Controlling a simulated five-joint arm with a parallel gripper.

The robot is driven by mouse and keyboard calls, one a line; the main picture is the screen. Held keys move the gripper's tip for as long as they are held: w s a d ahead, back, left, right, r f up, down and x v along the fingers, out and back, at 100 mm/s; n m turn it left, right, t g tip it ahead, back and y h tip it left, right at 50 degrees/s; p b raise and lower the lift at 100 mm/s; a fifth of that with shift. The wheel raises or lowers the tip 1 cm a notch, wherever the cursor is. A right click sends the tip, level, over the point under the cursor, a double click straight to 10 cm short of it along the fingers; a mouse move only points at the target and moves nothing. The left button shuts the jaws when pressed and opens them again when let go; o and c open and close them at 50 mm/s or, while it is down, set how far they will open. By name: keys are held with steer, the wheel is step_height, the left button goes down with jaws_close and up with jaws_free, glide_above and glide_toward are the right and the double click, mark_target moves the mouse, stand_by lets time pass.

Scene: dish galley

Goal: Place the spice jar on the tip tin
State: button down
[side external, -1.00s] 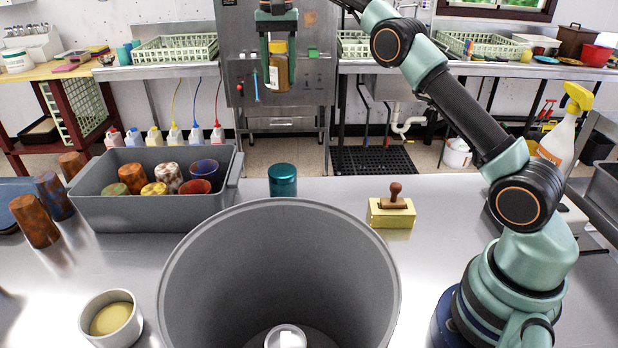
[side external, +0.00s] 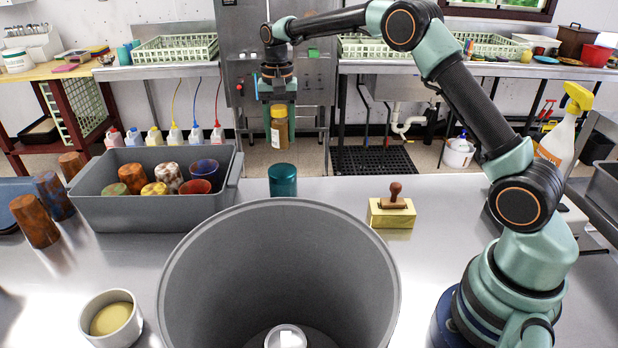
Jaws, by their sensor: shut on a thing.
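The spice jar (side external: 279,132) is brown with a yellow lid and hangs upright in my gripper (side external: 279,121). My gripper points down and is shut on the jar, with a finger on each side. A teal round tin (side external: 283,182), which I take to be the tip tin, stands on the steel counter behind the big grey bin. In the picture the jar is just above the tin's lid, with a gap between them. How far they are apart in depth is hard to tell.
A large grey bin (side external: 176,270) stands in front of the tin. A grey tub (side external: 150,212) of several cups is to its left. A yellow block with a stamp (side external: 391,212) is to its right. Loose cups (side external: 36,222) and a small bowl (side external: 111,330) stand at the left.

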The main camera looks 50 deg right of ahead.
steer(key=shift+f, duration=3)
steer(key=shift+f, duration=0.1)
steer(key=shift+c, duration=1.4)
jaws_free()
